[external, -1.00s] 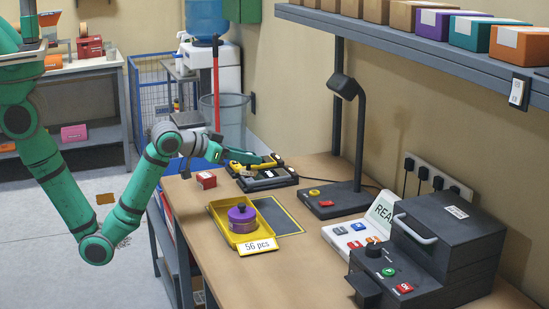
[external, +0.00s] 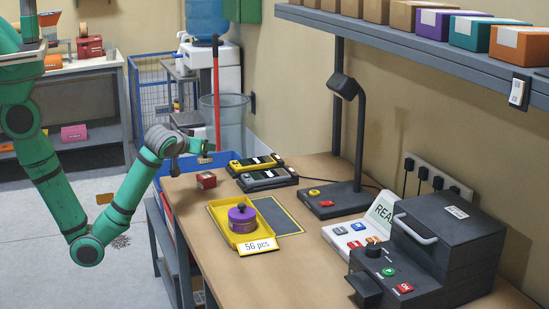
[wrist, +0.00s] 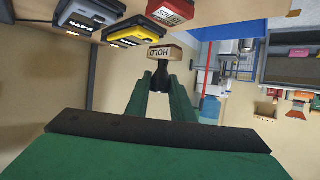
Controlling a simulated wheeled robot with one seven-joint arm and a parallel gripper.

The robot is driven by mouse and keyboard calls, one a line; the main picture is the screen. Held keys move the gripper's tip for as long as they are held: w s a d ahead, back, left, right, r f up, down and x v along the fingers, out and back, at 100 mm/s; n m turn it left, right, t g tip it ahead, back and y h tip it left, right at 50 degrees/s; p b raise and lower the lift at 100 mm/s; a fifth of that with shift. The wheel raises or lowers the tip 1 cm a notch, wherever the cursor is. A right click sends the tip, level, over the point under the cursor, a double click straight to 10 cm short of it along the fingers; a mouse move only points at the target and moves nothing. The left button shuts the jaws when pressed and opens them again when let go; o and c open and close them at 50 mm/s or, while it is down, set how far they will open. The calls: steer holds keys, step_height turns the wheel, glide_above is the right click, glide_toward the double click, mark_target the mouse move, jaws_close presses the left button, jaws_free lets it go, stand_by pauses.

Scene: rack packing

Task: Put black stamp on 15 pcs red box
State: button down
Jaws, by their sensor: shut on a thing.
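My gripper (external: 203,146) is shut on the dark handle of a stamp with a wooden base (external: 205,159). In the wrist view my green fingers (wrist: 162,84) hold the stamp (wrist: 164,51), whose base reads "HOLD". A small red box (external: 206,180) with a white label stands on the table just below the stamp, apart from it. The red box (wrist: 171,12) is cut off at the top of the wrist view, its label only partly readable. A yellow-cased pad (external: 256,163) and a grey-cased pad (external: 268,179) lie to the right of the box.
A yellow tray (external: 217,219) with a purple round container (external: 242,218) and a "56 pcs" sign stands in front of the box. A black lamp stand (external: 336,199) and a dark machine (external: 440,250) stand farther right. Bare table lies at the front.

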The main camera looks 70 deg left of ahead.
mark_target(204, 157)
steer(key=shift+f, duration=1.9)
steer(key=shift+f, duration=0.1)
steer(key=c, duration=1.5)
jaws_free()
steer(key=shift+c, duration=0.2)
steer(key=v, duration=1.2)
